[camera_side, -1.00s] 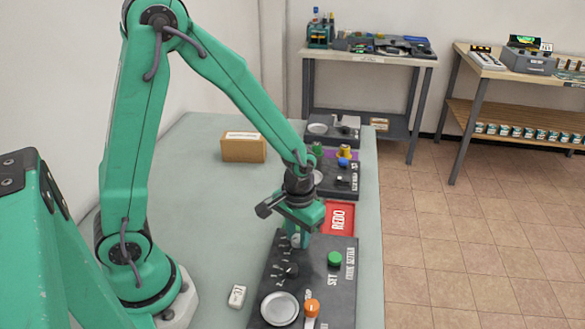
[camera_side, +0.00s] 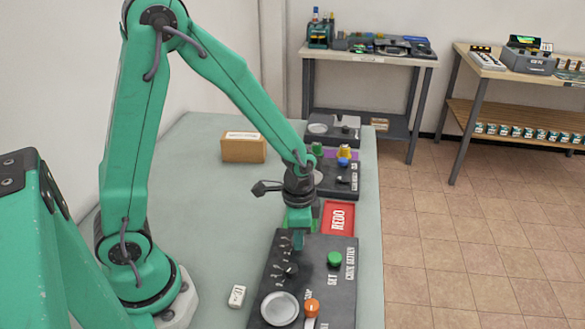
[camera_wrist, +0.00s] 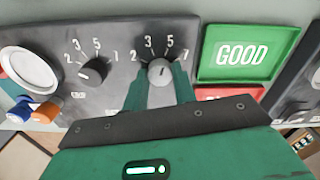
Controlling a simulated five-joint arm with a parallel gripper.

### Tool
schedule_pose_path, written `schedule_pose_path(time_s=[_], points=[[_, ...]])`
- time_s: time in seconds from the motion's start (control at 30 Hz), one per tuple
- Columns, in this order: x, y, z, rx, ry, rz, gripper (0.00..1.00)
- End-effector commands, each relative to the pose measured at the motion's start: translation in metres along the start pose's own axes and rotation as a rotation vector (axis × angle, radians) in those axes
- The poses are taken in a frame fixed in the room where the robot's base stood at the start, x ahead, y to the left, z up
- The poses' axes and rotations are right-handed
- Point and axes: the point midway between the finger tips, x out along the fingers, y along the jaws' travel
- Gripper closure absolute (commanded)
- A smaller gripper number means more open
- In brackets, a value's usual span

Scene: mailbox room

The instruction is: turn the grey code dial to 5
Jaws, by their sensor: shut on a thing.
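The grey code dial (camera_wrist: 160,71) sits on the dark panel (camera_wrist: 122,38) in the wrist view, under an arc of the numbers 2, 3, 5 and 7. Its pointer mark leans up and slightly right, seemingly toward the 5; the exact setting is hard to read. My gripper (camera_wrist: 160,82) points down at the dial, with its green fingers shut on the dial's two sides. In the side view my gripper (camera_side: 298,241) stands over the far left part of the panel and hides most of the dial.
A black dial (camera_wrist: 95,72) with its own number arc is beside the grey one. The panel also bears a green button (camera_side: 334,258), an orange knob (camera_side: 312,307) and a pale disc (camera_side: 280,308). Green GOOD (camera_wrist: 245,52) and red REDO (camera_side: 338,218) trays lie beyond. A small tag (camera_side: 237,296) lies left.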

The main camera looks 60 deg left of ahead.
Motion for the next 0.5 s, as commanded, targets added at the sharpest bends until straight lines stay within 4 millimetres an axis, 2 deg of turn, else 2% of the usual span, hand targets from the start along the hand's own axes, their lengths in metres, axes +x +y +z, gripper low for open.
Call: schedule_pose_path(time_s=[0.5], points=[[-0.0008, -0.0001, -0.0001, 0.036, 0.000, 0.000, 0.96]])
